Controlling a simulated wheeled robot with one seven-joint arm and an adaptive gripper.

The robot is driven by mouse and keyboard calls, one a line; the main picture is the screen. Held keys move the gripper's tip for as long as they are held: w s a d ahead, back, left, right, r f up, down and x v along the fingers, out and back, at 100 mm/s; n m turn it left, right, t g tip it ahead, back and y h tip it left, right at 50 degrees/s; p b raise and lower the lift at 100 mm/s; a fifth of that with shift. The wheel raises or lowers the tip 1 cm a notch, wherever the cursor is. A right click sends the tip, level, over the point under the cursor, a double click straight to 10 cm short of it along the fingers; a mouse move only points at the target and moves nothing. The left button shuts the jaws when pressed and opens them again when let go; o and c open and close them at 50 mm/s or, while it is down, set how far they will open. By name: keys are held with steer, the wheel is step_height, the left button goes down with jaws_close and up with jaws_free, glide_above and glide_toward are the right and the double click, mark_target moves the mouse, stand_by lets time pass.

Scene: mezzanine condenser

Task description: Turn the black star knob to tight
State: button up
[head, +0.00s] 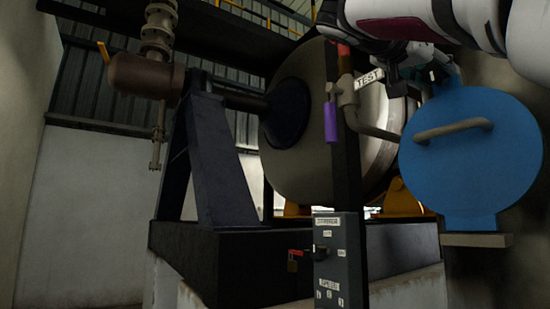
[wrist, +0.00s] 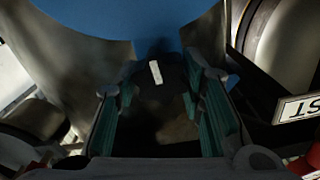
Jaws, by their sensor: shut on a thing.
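The black star knob (wrist: 160,85) is in the wrist view, dark with a short white mark on its face. It sits just below the edge of the blue round cover (wrist: 125,18). My gripper (wrist: 158,92) has its teal-padded fingers on both sides of the knob and is shut on it. In the head view my gripper (head: 436,74) is at the upper right, just above the blue round cover (head: 470,150) with its bar handle. There the knob is dark and hard to make out against the gripper.
A pipe with a "TEST" label (head: 369,79) and a post with a purple cylinder (head: 331,122) stand left of the cover. The label plate (wrist: 298,107) is close to my gripper's right side. A large metal vessel (head: 305,150) lies behind. A labelled grey panel (head: 340,260) stands lower centre.

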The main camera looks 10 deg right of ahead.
stand_by(0.4)
steer(key=o, duration=1.2)
steer(key=shift+c, duration=0.2)
steer(key=v, duration=1.2)
